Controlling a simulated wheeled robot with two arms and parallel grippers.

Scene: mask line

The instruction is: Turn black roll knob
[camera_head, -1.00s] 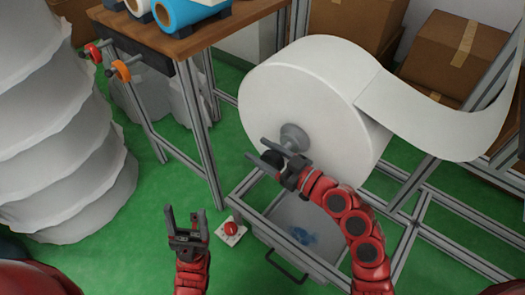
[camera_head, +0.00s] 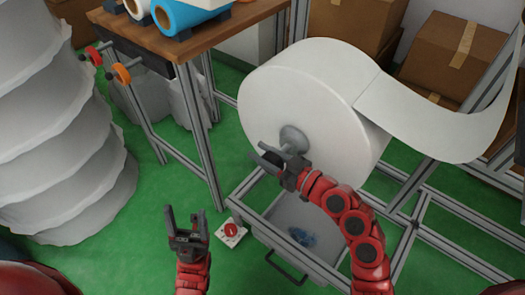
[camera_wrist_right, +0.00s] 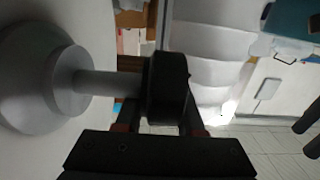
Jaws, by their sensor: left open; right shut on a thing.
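The black roll knob (camera_wrist_right: 167,88) sits at the end of a grey shaft that comes out of the hub (camera_wrist_right: 45,75) of the big white roll (camera_head: 305,95). In the head view the knob (camera_head: 272,158) is mostly hidden by my right gripper (camera_head: 268,160). My right gripper is shut on the knob, with its fingers on either side of it in the right wrist view (camera_wrist_right: 165,105). My left gripper (camera_head: 186,217) is open and empty, low in front of the machine and apart from the roll.
A red button on a white base (camera_head: 231,230) is on the floor near my left gripper. A metal frame with a grey bin (camera_head: 300,225) stands below the roll. A wooden-topped table (camera_head: 190,38) is at upper left, a white stack (camera_head: 55,120) at far left.

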